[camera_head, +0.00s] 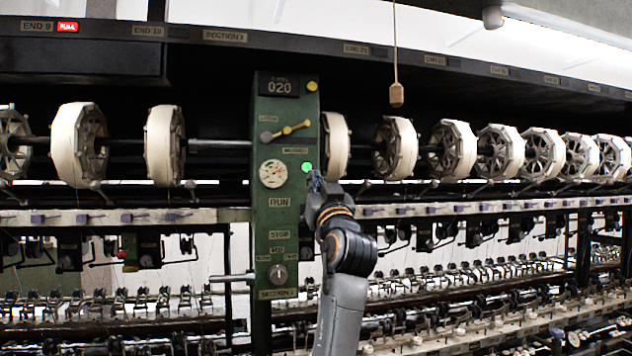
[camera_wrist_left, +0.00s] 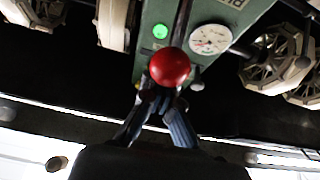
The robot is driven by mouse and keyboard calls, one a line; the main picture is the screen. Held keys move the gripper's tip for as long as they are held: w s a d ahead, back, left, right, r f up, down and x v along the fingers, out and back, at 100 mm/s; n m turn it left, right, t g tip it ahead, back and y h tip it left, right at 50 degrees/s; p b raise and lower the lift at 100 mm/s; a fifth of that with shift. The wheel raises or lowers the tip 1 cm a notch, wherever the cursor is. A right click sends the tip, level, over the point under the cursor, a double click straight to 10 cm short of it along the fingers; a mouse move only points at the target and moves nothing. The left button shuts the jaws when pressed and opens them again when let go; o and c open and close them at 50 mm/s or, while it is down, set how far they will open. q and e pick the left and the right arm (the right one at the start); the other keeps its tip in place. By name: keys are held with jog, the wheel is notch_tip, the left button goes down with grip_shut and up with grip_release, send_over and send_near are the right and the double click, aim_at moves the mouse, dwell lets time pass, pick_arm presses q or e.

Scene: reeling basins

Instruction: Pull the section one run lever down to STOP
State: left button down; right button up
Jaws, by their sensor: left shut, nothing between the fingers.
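The green section one panel (camera_head: 286,225) stands upright with a RUN label, a STOP label below it and a lit green lamp (camera_head: 307,167). In the wrist view the lever's red ball knob (camera_wrist_left: 169,67) shows in front of the panel, its dark rod running back toward the top of the picture. In the head view the knob is hidden behind my arm. My left gripper (camera_head: 317,181) is beside the panel's right edge near the lamp. In the wrist view its fingers (camera_wrist_left: 161,103) are shut and empty, tips at the knob; I cannot tell whether they touch it.
A round gauge (camera_head: 273,174) and a yellow handle (camera_head: 287,131) are on the panel above RUN, and a knob (camera_head: 278,273) is low on it. White reels (camera_head: 452,150) line both sides. A wooden pull (camera_head: 396,95) hangs on a cord above.

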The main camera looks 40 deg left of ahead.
pick_arm(q)
jog(key=shift+f, duration=0.2)
jog(key=shift+s+d+f+b, duration=0.15)
jog(key=shift+d+f+b, duration=0.05)
jog(key=shift+f+b, duration=0.35)
jog(key=shift+s+d+f+b, duration=0.2)
jog(key=shift+f+b, duration=0.35)
jog(key=shift+b, duration=0.05)
jog(key=shift+s+d+f+b, duration=0.15)
jog(key=shift+d+f+b, duration=0.05)
jog(key=shift+f+b, duration=0.35)
jog(key=f+b+v, duration=0.1)
jog(key=b+v, duration=1)
jog(key=v, duration=0.6)
jog(key=shift+w+a+f, duration=0.25)
jog(key=shift+a, duration=0.15)
